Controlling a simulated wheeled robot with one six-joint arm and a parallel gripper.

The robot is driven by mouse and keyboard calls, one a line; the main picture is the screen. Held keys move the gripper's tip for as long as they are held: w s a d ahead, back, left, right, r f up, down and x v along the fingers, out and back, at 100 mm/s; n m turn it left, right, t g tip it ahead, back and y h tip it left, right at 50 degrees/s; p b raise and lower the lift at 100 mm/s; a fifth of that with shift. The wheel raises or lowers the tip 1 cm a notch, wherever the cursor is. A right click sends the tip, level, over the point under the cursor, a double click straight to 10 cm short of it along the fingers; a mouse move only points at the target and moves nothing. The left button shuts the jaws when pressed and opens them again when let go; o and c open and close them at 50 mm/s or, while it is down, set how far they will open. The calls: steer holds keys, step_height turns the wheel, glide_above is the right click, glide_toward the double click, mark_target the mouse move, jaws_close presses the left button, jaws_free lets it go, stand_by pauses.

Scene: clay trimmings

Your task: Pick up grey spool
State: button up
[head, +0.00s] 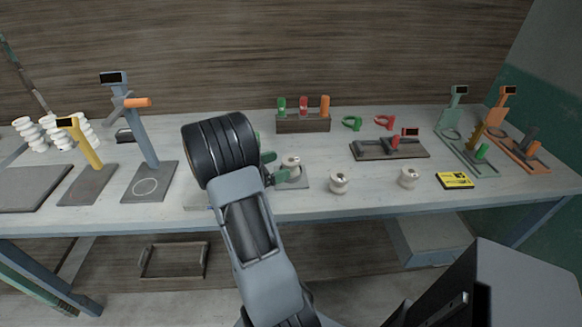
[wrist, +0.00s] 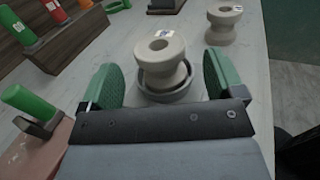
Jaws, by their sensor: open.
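In the wrist view the spool (wrist: 163,55) sits in a shallow round grey dish (wrist: 168,95). My gripper (head: 276,167) is open, with its green fingers on either side of the spool. The wrist view shows the open gripper (wrist: 160,70) with gaps between the fingers and the spool.
A wooden rack (head: 303,124) with green, red and orange pieces stands behind. A dark-based device (head: 390,151), a yellow-labelled box (head: 455,181) and upright gauges stand to the right. More gauges and several stacked white spools (head: 55,130) are at left.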

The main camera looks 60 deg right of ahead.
mark_target(288, 161)
steer(key=shift+x, duration=2.05)
steer(key=shift+w+f, duration=0.1)
steer(key=shift+c, duration=0.4)
steer(key=c, duration=0.9)
steer(key=shift+c, duration=0.4)
